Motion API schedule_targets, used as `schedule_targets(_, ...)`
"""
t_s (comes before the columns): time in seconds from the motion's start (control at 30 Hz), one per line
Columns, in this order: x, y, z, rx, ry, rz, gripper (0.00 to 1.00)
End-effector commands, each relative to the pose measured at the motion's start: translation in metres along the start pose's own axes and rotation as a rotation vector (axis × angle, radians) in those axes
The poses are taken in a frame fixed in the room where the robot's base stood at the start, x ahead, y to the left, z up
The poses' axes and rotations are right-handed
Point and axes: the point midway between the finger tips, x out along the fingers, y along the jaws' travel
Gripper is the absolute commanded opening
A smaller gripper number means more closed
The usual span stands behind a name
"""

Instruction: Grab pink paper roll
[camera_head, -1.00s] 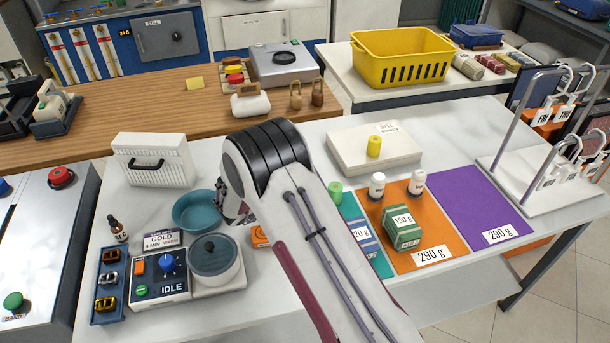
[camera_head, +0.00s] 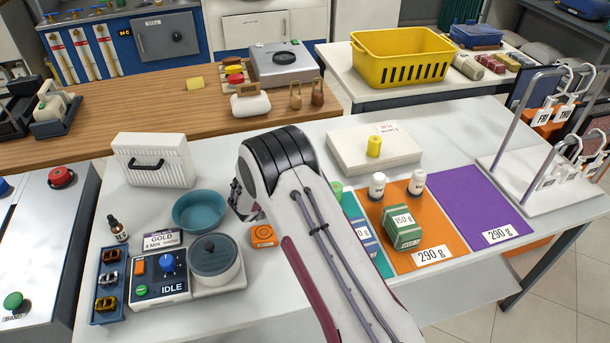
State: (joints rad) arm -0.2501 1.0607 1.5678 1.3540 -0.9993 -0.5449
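On the back right table, several short rolled bundles lie in a row beside the yellow basket. One bundle (camera_head: 488,63) looks dull pink to red, but it is too small to tell if it is the pink paper roll. A beige bundle (camera_head: 467,66) lies to its left. My gripper (camera_head: 242,201) is over the middle of the white table, far in front of these bundles. It is mostly hidden behind my own wrist, so its fingers do not show clearly.
A yellow basket (camera_head: 398,72) stands left of the bundles. A white box with a yellow knob (camera_head: 375,151) and green blocks (camera_head: 401,229) on an orange mat (camera_head: 436,243) stand right of my arm. A teal bowl (camera_head: 199,222) and pot (camera_head: 215,268) are left.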

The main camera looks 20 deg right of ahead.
Motion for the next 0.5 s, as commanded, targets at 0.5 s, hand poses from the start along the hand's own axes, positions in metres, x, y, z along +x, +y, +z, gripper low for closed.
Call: schedule_targets(0.5, 0.0066, 0.0003, 0.0003, 0.000, 0.000, 0.000, 0.48)
